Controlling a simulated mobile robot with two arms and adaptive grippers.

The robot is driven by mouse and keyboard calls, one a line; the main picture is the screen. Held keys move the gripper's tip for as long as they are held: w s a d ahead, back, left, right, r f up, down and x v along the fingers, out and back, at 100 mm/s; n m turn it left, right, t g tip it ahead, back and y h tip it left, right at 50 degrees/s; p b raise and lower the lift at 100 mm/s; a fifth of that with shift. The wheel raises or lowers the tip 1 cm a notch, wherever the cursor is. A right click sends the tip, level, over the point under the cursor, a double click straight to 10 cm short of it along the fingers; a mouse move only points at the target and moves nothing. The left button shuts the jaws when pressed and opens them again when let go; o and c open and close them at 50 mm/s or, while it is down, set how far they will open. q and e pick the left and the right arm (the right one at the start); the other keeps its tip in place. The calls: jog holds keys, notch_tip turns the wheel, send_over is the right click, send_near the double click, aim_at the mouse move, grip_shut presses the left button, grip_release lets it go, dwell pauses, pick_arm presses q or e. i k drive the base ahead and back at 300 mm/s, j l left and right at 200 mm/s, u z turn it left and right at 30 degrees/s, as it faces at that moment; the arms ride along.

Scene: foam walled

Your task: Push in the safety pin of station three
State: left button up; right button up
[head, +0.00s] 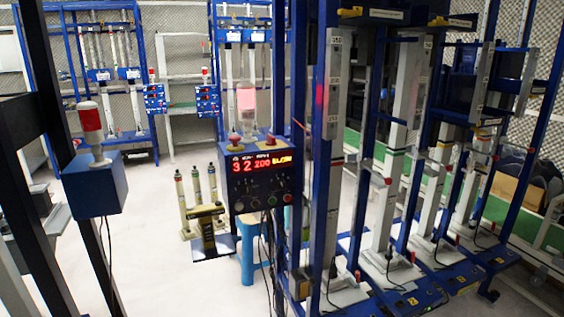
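A blue-framed test rack (322,150) fills the middle and right of the head view, with several upright grey columns standing side by side as stations. Small red-tipped parts show low on the columns, one near the front (357,275) and one further right (413,257). Another red-tipped part (388,181) sits higher on a column. Yellow labels (413,301) mark the blue base rail, but their numbers are too small to read surely. I cannot tell which part is station three's safety pin or whether it is in or out. Neither of my grippers is in view.
A control box (258,178) with a lit red display and a lamp on top is fixed at the rack's left side. A blue stool (250,250) and a stand with several cylinders (197,200) are beside it. Pale floor (160,270) is open at left.

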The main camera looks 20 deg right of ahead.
aim_at(495, 157)
jog(key=i+l+z, duration=0.1)
jog(key=z, duration=1.6)
